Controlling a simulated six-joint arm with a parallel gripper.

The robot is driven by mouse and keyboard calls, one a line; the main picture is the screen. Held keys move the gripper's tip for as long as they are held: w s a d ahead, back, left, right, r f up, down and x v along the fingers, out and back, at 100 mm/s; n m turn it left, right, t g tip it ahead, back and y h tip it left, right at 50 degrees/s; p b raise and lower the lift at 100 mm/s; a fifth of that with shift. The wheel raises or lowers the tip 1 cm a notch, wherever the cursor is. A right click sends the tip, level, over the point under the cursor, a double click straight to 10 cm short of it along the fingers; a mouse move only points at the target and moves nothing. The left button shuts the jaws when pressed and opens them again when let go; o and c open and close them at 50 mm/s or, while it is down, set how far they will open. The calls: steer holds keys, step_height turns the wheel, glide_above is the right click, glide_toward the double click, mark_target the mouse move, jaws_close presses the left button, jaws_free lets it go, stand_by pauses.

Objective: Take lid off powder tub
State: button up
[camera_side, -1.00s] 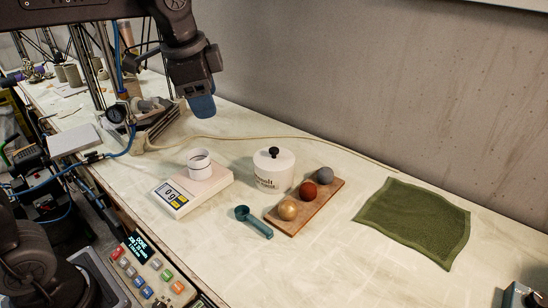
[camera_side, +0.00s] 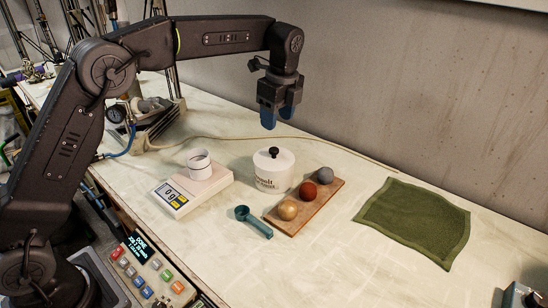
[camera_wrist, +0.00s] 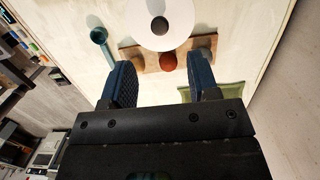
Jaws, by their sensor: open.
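The white powder tub (camera_side: 271,177) stands upright on the bench with its lid (camera_side: 266,157) on and a black knob (camera_side: 273,152) on top. In the wrist view the round white lid (camera_wrist: 148,38) and its dark knob (camera_wrist: 158,26) show at the top, beyond my fingers. My gripper (camera_side: 269,118) hangs above and slightly behind the tub, fingers pointing down. Its two blue fingers (camera_wrist: 155,84) are spread apart with nothing between them. The gripper is clear of the lid and knob.
Beside the tub, a wooden board (camera_side: 289,226) holds a gold, a red and a grey ball. A teal scoop (camera_side: 254,223) lies in front. A scale (camera_side: 176,200) bearing a white cup (camera_side: 199,165) stands left. A green cloth (camera_side: 415,222) lies right. The wall is close behind.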

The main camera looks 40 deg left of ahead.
mark_target(274, 149)
steer(key=f, duration=0.6)
steer(key=a+f, duration=0.1)
steer(key=f, duration=0.2)
steer(key=c, duration=1)
steer(key=shift+o, duration=0.2)
steer(key=shift+r, duration=0.15)
